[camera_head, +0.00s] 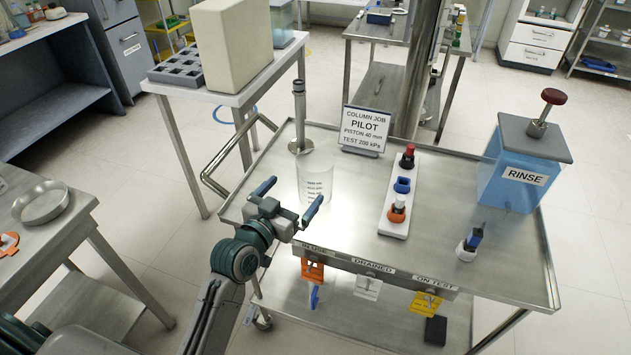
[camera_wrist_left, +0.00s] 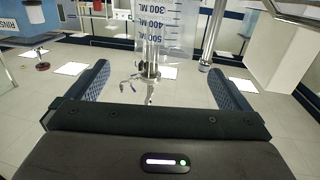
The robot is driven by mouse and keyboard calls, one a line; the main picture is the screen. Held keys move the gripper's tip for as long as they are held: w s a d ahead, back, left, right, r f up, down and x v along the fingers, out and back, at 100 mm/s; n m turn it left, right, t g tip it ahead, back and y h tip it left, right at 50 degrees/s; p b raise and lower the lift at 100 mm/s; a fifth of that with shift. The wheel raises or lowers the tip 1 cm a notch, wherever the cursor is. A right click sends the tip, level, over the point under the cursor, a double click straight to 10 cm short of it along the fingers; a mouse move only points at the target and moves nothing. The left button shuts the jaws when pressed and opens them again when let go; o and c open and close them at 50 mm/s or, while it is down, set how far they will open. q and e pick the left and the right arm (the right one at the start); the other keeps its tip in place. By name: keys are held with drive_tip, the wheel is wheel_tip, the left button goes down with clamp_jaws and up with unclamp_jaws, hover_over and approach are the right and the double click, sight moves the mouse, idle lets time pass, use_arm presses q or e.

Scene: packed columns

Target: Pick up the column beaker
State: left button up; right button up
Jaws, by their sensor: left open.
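The column beaker (camera_head: 315,180) is a clear upright vessel with printed volume marks. It stands near the left front part of the steel cart top. In the left wrist view the beaker (camera_wrist_left: 168,28) shows inverted at the top centre, beyond the fingers and between them sideways. My left gripper (camera_head: 289,199) is open and empty at the cart's front left, just short of the beaker. Its two blue-padded fingers also show in the left wrist view (camera_wrist_left: 160,75), spread apart. I cannot tell the exact gap to the beaker. My right gripper is not in view.
On the cart (camera_head: 350,228), a steel piston rod (camera_head: 299,115) stands behind the beaker, with a sign (camera_head: 365,130) further right. A white rack (camera_head: 402,195) of fittings, a small bottle (camera_head: 470,244) and a blue RINSE tank (camera_head: 520,170) are to the right. Tags hang below the front edge.

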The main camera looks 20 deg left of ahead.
sight(307, 172)
use_arm(q)
drive_tip(key=x, duration=0.2)
drive_tip(key=p+x, duration=0.1)
drive_tip(key=x, duration=0.1)
drive_tip(key=r+x, duration=0.1)
drive_tip(key=x, duration=0.1)
drive_tip(key=shift+w+a, duration=0.1)
drive_tip(key=shift+w, duration=0.05)
drive_tip(key=p+x, duration=0.2)
drive_tip(key=x, duration=0.2)
drive_tip(key=shift+w+f, duration=0.25)
drive_tip(key=shift+w, duration=0.3)
drive_tip(key=shift+s, duration=0.1)
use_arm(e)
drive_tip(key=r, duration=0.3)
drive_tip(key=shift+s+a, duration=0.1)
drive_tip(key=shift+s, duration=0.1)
use_arm(q)
drive_tip(key=c, duration=1.2)
